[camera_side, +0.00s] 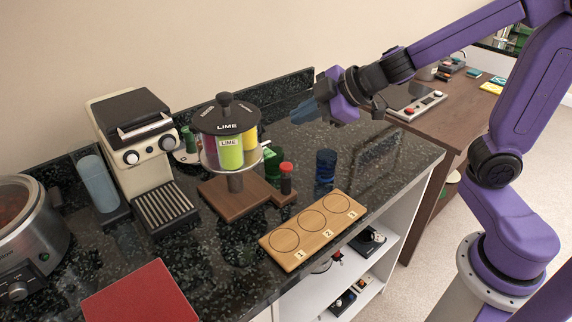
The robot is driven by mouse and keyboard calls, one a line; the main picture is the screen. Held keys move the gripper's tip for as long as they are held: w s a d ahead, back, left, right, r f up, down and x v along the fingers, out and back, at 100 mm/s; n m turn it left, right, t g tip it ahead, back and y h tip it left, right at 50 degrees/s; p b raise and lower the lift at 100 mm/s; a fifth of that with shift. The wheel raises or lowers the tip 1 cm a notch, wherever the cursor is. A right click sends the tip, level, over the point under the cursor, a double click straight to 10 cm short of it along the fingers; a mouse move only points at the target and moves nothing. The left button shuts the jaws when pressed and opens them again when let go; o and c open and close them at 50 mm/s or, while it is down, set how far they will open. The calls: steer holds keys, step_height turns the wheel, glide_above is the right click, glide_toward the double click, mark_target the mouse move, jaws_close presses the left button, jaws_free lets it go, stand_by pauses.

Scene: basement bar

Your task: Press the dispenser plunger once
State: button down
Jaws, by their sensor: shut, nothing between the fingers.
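The dispenser (228,143) is a round carousel with a black lid marked LIME and coloured sections, including green and yellow. It stands on a stem over a wooden base (222,201). A black knob (224,99) tops the lid.
A coffee machine (135,140) and grey-blue bottle (98,183) stand left of the dispenser. A numbered wooden board (312,229) lies in front, with dark blue glasses (325,169) behind it. A red board (141,294) lies front left. The counter's right part is clear.

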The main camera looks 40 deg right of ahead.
mark_target(290, 166)
steer(key=shift+w+a+f+n+g+y, duration=0.1)
steer(key=shift+w+f+n+g+y, duration=0.2)
steer(key=shift+w+n+g, duration=0.25)
steer(key=shift+w+a+f+n+g+y, duration=0.1)
steer(key=shift+w+f+n+g+y, duration=0.15)
steer(key=shift+w+n, duration=0.45)
steer(key=shift+w+f+n+g+y, duration=0.2)
steer(key=shift+w+n+g+y, duration=0.25)
steer(key=shift+n, duration=0.3)
steer(key=shift+f, duration=0.1)
steer(key=shift+f, duration=4.25)
steer(key=shift+f, duration=0.2)
steer(key=shift+f, duration=0.3)
